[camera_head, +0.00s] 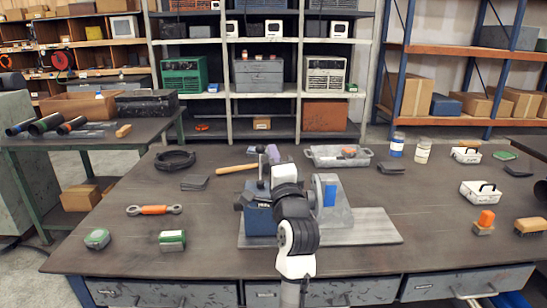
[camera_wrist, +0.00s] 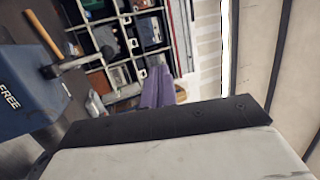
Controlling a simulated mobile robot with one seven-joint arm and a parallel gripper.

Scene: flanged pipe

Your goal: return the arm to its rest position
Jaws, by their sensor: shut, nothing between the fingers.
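My arm rises from the bottom middle of the head view, its white and black links bent upward over the workbench (camera_head: 180,275). My gripper (camera_head: 284,174) is at the arm's upper end, in front of the blue vise and the grey bracket. Its fingers are hardly visible, and it is shut and holds nothing. In the wrist view a black and white part fills the bottom. The blue vise (camera_head: 258,218) stands on a grey plate; it also shows at the left of the wrist view (camera_wrist: 25,95). My arm hides part of the vise.
A grey upright bracket (camera_head: 335,203) with a blue face stands right of my arm. A hammer (camera_head: 237,169) lies behind the vise, near a purple thing (camera_head: 273,153). A grey tray (camera_head: 340,156) is at the back.

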